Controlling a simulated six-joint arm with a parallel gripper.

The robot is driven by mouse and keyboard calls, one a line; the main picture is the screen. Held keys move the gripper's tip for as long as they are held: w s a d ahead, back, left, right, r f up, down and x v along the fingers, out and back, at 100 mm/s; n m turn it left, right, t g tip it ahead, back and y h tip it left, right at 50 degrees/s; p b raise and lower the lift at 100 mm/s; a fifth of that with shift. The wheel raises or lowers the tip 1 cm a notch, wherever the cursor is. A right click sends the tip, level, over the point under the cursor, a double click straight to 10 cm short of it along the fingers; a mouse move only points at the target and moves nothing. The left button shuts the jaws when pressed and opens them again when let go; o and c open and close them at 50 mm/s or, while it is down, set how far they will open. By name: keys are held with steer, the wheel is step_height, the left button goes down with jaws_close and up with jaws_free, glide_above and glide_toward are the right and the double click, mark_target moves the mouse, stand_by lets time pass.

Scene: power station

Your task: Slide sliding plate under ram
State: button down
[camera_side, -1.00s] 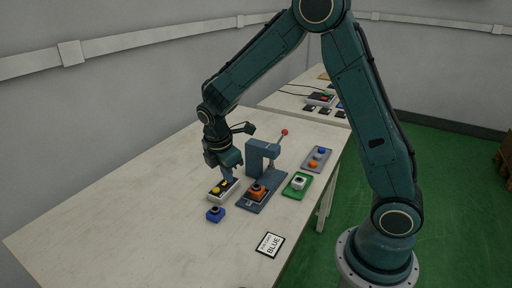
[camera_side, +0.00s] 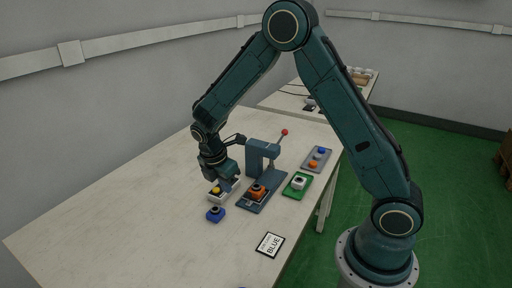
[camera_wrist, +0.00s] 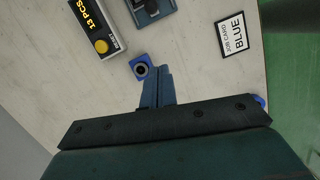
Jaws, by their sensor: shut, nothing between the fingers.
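A blue-grey press (camera_side: 262,152) with a red-knobbed lever stands on the table. Its sliding plate (camera_side: 250,202) carries an orange block with a dark top (camera_side: 257,190), in front of the ram. In the wrist view a blue-grey front end of the press (camera_wrist: 152,8) shows at the top edge; the orange block is out of that view. My gripper (camera_side: 228,184) is left of the press, low by the black-and-white counter box (camera_side: 216,196). In the wrist view my gripper (camera_wrist: 160,72) is shut and empty, its tips beside a blue block (camera_wrist: 142,68) in the picture.
The counter box also shows in the wrist view (camera_wrist: 97,28). A green tray (camera_side: 297,185) with a white block and a grey tray (camera_side: 317,159) with coloured buttons lie right of the press. A BLUE job card (camera_side: 270,244) lies nearer the front. The table's left is clear.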

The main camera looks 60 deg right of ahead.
steer(key=x, duration=0.9)
steer(key=shift+f, duration=0.15)
steer(key=shift+d+f, duration=0.2)
steer(key=shift+d, duration=0.15)
steer(key=shift+s+d+r, duration=0.15)
steer(key=shift+d, duration=0.4)
steer(key=shift+s+d+r, duration=0.1)
steer(key=shift+s+d, duration=0.05)
steer(key=shift+d, duration=0.4)
steer(key=shift+s+d+r, duration=0.1)
steer(key=shift+d+r, duration=0.05)
steer(key=shift+d, duration=0.4)
steer(key=d, duration=1.2)
steer(key=shift+d, duration=0.1)
